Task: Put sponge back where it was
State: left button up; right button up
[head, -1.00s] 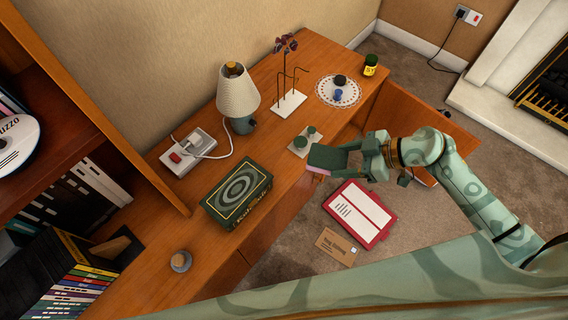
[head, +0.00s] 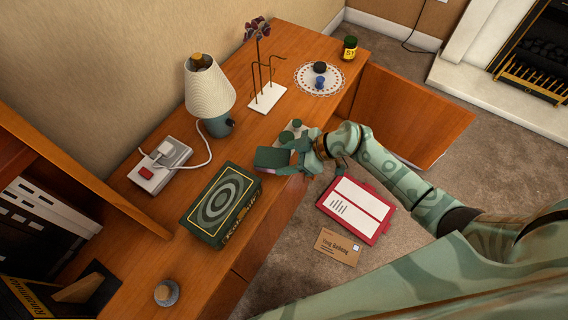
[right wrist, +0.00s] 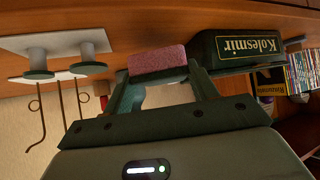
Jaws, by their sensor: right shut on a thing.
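The sponge (head: 271,158), with a dark green top and a pink body, is between the fingers of my right gripper (head: 288,158). It is over the front part of the wooden desk, between the dark green box with oval rings (head: 228,203) and a small white plate with green knobs (head: 297,127). In the right wrist view, the sponge's pink side (right wrist: 158,60) shows between the two fingertips. The gripper is shut on it. I cannot tell whether the sponge touches the desk. My left gripper is not in view.
On the desk (head: 132,248) stand a lamp (head: 209,92), a socket block with a cable (head: 160,166), a wire stand (head: 267,97), a doily (head: 320,90) and a jar (head: 349,48). A small round knob (head: 166,293) is at the near end. A red folder (head: 357,207) and an envelope (head: 338,246) lie on the floor.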

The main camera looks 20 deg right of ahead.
jog(key=f+b, duration=0.2)
jog(key=f, duration=0.1)
jog(key=shift+w+a+f, duration=0.1)
jog(key=shift+a+f, duration=0.1)
jog(key=shift+f, duration=0.4)
jog(key=shift+w+r, duration=0.1)
jog(key=shift+r, duration=0.1)
jog(key=shift+f, duration=0.1)
jog(key=o, duration=0.9)
jog(key=shift+c, duration=0.2)
jog(key=shift+o, duration=0.3)
jog(key=shift+r, duration=0.2)
pick_arm(q)
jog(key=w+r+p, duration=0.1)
jog(key=p, duration=0.1)
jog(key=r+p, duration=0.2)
jog(key=p, duration=0.1)
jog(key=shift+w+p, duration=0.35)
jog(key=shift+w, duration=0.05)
pick_arm(e)
jog(key=v, duration=1.2)
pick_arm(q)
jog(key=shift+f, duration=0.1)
